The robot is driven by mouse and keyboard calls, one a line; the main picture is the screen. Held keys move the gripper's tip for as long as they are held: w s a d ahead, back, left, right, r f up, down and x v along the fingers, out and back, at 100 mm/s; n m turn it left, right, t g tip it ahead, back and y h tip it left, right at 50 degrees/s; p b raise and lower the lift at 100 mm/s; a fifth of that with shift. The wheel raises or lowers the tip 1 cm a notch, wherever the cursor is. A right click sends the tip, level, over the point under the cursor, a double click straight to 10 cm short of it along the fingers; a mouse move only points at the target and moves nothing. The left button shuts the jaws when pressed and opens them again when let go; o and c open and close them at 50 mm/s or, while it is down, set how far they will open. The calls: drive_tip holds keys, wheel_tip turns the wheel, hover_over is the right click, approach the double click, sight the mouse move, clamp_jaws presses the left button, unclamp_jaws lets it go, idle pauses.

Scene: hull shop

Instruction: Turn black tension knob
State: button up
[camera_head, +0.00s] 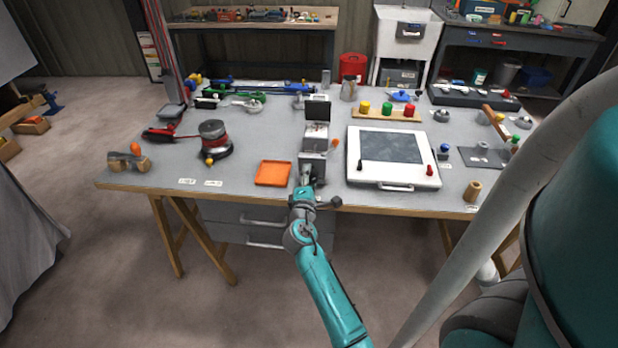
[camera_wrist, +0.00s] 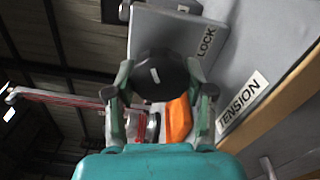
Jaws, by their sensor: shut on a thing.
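The black tension knob (camera_wrist: 156,84) is round, with a short white mark on its face, in the middle of the wrist view. My gripper (camera_wrist: 160,92) has a finger on each side of it and is shut on it. A TENSION label (camera_wrist: 243,97) lies to the right, and a LOCK label (camera_wrist: 207,43) is above that. In the head view my gripper (camera_head: 306,182) is at the front of a grey box-like fixture (camera_head: 313,164) near the table's front edge. The knob is hidden there behind my gripper and arm.
An orange tray (camera_head: 272,173) lies left of the fixture and a white panel with a dark screen (camera_head: 391,148) lies right. A sander-like tool (camera_head: 214,140) stands further left. The grey worktable (camera_head: 240,187) has some bare surface at the front left.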

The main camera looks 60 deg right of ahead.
drive_tip(key=o, duration=1.1)
drive_tip(key=shift+o, duration=0.2)
drive_tip(key=v, duration=1.2)
drive_tip(key=shift+f, duration=0.1)
